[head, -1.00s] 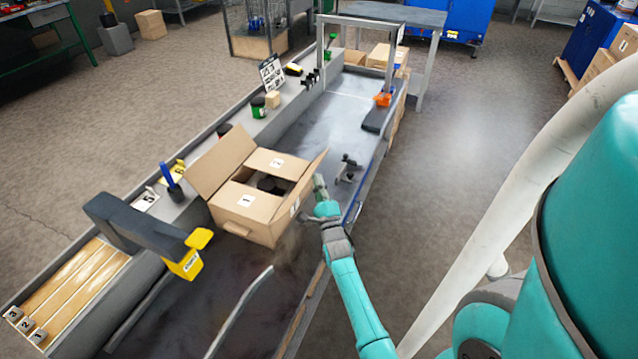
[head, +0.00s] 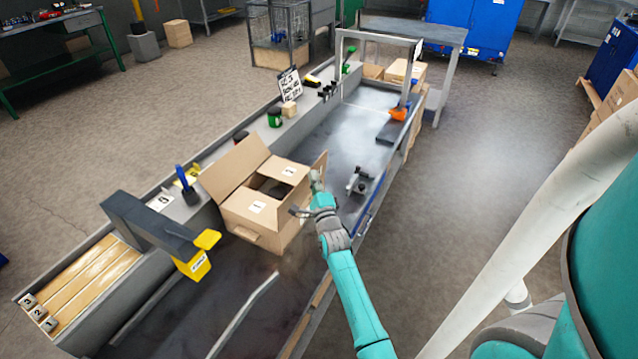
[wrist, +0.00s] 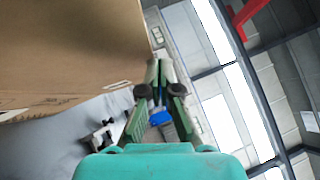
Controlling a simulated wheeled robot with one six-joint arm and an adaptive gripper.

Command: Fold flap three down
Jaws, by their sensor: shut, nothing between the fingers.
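The cardboard box (head: 270,236) stands on the grey bench. Its near flap (head: 245,203) and far flap (head: 284,169), both with white labels, lie folded inward, with a dark opening between them. The left flap (head: 233,167) stands up, leaning outward. The right flap (head: 320,166) also stands up; I cannot read which flap is number three. My gripper (head: 316,178) is beside the right flap, on its outer side. In the wrist view my gripper (wrist: 160,72) is shut and empty, and cardboard (wrist: 65,45) fills the upper left close by. Contact is unclear.
A dark clamp-like tool (head: 358,181) stands on the bench right of the box. A yellow holder (head: 193,265) under a dark arm is at the front left. An orange tool (head: 399,112) lies farther back. Bench surface beyond the box is mostly clear.

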